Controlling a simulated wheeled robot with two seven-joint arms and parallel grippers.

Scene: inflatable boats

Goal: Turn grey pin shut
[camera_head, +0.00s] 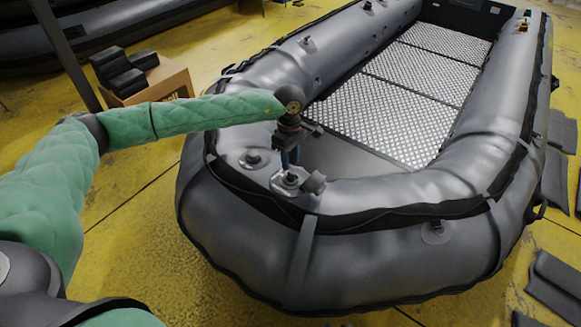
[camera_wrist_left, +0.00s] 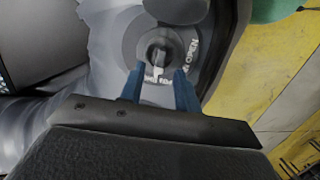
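The grey pin (camera_wrist_left: 158,56) is a small dark knob with a pale tip at the centre of a round grey valve plate (camera_wrist_left: 128,40) in the left wrist view. The word OPEN is printed on the plate's right side. In the head view the valve plate (camera_head: 278,184) sits on the boat's near-left corner; the pin there is hard to make out. My left gripper (camera_wrist_left: 158,72) is open, its two blue fingers apart on either side of the pin's near end. It also shows above the valve in the head view (camera_head: 290,160). I cannot tell whether the fingers touch the pin.
The grey inflatable boat (camera_head: 380,235) fills the middle. Another round valve (camera_head: 254,158) lies just left of the gripper. A cardboard box (camera_head: 168,78) with black blocks stands at the left back on the yellow floor. Dark flat pads (camera_head: 555,285) lie at the right.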

